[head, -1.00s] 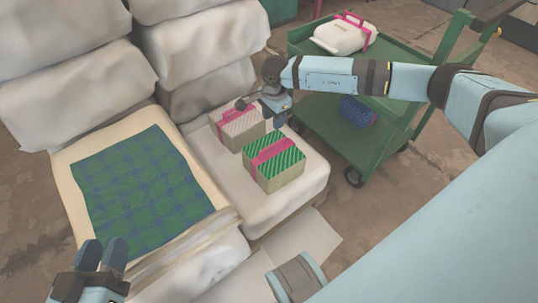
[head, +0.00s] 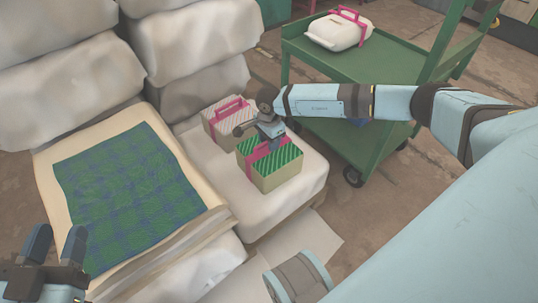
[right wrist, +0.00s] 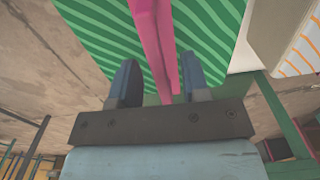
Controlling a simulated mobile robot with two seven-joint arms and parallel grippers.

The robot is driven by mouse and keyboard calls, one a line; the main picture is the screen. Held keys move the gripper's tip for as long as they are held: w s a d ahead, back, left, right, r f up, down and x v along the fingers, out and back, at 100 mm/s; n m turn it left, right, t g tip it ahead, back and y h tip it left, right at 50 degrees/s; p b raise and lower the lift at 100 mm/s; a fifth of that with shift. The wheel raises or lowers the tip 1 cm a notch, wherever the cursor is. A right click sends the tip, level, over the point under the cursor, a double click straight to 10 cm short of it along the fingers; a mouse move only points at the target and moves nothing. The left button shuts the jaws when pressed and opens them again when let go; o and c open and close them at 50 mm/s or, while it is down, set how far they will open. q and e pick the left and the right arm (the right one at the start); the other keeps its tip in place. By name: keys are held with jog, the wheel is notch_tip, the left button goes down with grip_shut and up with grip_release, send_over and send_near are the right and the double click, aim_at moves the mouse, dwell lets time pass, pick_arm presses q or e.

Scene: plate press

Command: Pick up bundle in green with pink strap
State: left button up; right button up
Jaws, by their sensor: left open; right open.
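The green bundle (head: 281,168) has white diagonal stripes on top, tan sides and a pink strap (head: 262,150). It sits on the front of a pale sack. My right gripper (head: 276,142) is over its top at the strap. In the right wrist view the bundle's striped top (right wrist: 100,30) fills much of the upper picture. The pink strap (right wrist: 155,45) runs down between the two open fingers of the right gripper (right wrist: 160,85). I cannot tell whether the fingers touch it. My left gripper (head: 58,245) is open and empty at the lower left.
An orange-striped bundle (head: 222,120) with a pink strap stands just behind. A green cart (head: 390,65) at the right carries a white bundle (head: 338,32) with a pink strap. A blue-green plaid cloth (head: 115,195) lies on the left stack.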

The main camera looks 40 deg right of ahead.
jog(key=shift+f, duration=0.6)
jog(key=shift+r, duration=0.1)
grip_shut()
dwell(0.8)
